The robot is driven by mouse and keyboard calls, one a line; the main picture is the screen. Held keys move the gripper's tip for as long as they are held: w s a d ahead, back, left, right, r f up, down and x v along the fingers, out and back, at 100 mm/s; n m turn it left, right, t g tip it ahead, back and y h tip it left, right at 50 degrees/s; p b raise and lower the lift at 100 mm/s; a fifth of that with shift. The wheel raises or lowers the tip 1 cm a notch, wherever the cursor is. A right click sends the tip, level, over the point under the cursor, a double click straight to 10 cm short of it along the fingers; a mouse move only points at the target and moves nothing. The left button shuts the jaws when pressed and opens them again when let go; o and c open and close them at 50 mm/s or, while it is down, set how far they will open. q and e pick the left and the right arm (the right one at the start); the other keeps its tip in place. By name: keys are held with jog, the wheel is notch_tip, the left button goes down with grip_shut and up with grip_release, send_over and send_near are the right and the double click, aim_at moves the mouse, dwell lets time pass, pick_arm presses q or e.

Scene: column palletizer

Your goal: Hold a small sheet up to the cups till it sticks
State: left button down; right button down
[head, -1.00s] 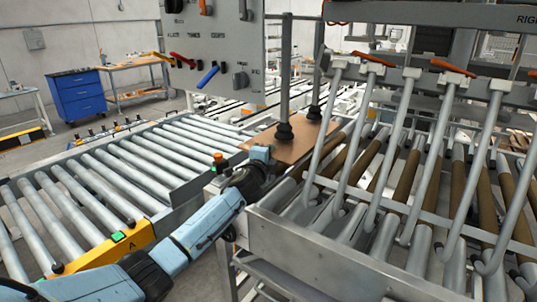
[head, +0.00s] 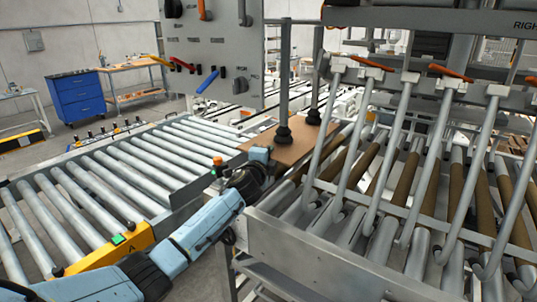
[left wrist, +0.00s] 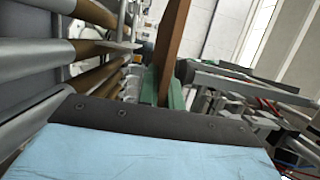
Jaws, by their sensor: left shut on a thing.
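A small brown sheet (head: 287,144) lies flat under two black suction cups (head: 283,133) on grey rods in the head view. The cups appear to meet its top face, but I cannot tell whether they grip it. My left gripper (head: 262,156) is at the sheet's near left edge. In the left wrist view, the sheet (left wrist: 171,45) is edge-on between the green fingertips of my left gripper (left wrist: 162,88), which is shut on it. My right gripper is not in view.
Roller conveyors stand on the left (head: 115,170) and right (head: 375,240). Curved grey bars (head: 400,150) rise above the right rollers, close to my left arm. A panel with levers (head: 212,50) hangs at the back. A blue cabinet (head: 78,94) stands far left.

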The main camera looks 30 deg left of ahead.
pick_arm(q)
jog(key=shift+r, duration=0.4)
jog(key=c, duration=1.5)
grip_release()
jog(key=shift+s+f, duration=0.1)
jog(key=a+p+v, duration=0.1)
jog(key=v, duration=0.6)
jog(key=a+v, duration=0.1)
jog(key=v, duration=0.7)
jog(key=p+v, duration=0.1)
jog(key=v, duration=0.6)
jog(key=shift+s+a+p, duration=0.3)
jog(key=shift+s+a, duration=0.05)
jog(key=shift+s, duration=0.3)
